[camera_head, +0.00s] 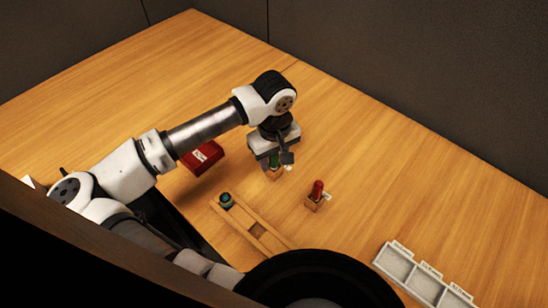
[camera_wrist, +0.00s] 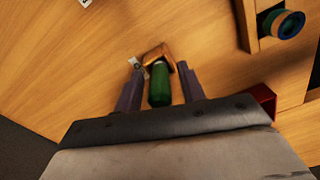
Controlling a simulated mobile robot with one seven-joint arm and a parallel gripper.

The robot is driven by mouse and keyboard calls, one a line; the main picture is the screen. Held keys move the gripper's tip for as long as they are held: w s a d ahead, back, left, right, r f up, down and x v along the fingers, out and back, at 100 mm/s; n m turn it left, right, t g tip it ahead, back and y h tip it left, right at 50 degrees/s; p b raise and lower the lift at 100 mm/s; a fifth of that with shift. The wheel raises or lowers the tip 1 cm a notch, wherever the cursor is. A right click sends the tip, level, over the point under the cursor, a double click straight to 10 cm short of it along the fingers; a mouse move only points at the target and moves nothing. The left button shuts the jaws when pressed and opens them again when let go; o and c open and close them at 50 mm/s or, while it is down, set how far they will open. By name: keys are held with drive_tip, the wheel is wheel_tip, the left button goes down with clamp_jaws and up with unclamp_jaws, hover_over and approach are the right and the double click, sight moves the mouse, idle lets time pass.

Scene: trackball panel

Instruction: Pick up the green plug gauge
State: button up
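The green plug gauge (camera_wrist: 159,86) is a dark green cylinder standing at a small wooden block (camera_wrist: 157,54), which has a small white tag on its left in the wrist view. My gripper (camera_wrist: 159,72) is over it, with one finger on each side and a visible gap between each finger and the gauge. The gripper is open. In the head view the green gauge (camera_head: 274,161) shows just under my gripper (camera_head: 276,153), partly hidden by it.
A red plug gauge (camera_head: 318,187) stands in a wooden block to the right. A wooden fixture (camera_head: 240,213) holds a blue-green round part (camera_head: 226,200). A red box (camera_head: 204,156) lies to the left. A white compartment tray (camera_head: 396,264) lies lower right. The far tabletop is clear.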

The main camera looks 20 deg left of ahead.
clamp_jaws()
drive_tip(key=shift+r, duration=0.1)
